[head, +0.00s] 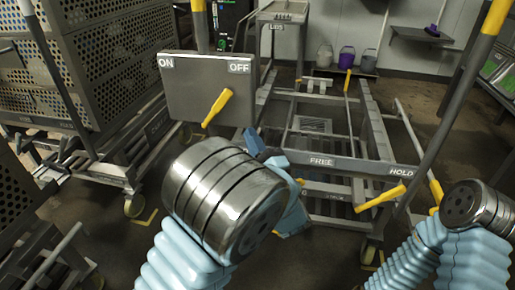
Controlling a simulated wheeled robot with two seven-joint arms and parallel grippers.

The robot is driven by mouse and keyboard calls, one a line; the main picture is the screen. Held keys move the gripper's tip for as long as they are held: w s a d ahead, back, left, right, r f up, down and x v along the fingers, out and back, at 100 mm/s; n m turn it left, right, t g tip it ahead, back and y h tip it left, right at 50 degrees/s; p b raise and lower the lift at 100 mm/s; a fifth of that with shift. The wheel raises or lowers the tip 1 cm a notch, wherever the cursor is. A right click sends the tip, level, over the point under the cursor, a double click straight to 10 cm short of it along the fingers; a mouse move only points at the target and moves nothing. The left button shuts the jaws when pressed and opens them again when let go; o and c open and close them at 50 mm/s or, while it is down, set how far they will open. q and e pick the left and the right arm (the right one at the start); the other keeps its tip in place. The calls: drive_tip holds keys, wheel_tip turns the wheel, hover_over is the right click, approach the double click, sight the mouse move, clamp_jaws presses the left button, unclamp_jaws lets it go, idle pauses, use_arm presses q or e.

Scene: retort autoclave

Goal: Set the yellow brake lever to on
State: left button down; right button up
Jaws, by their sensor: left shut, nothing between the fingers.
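A grey plate (184,84) carries the white labels ON at its upper left and OFF at its upper right. A yellow lever (217,108) on it lies slanted, its upper end below OFF and its lower end toward the plate's bottom edge, left of that. My left wrist hides part of the gripper. My right forearm (476,205) shows at the lower right, but its gripper is not in view.
A grey cart frame (345,165) stands behind and right, labelled FREE and HOLD, with another yellow lever (380,197) below HOLD. A perforated crate cart (120,65) stands at left. A yellow-topped post (201,30) rises behind the plate.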

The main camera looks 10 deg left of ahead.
sight(216, 109)
use_arm(q)
drive_tip(key=w+a+r, duration=0.3)
drive_tip(key=a+r, duration=0.1)
drive_tip(key=a, duration=0.1)
drive_tip(key=shift+a+p, duration=0.25)
drive_tip(key=shift+p, duration=0.2)
drive_tip(key=shift+a+r, duration=0.1)
drive_tip(key=shift+a+r+n+g, duration=0.1)
drive_tip(key=shift+r+n+g, duration=0.15)
drive_tip(key=shift+n, duration=0.25)
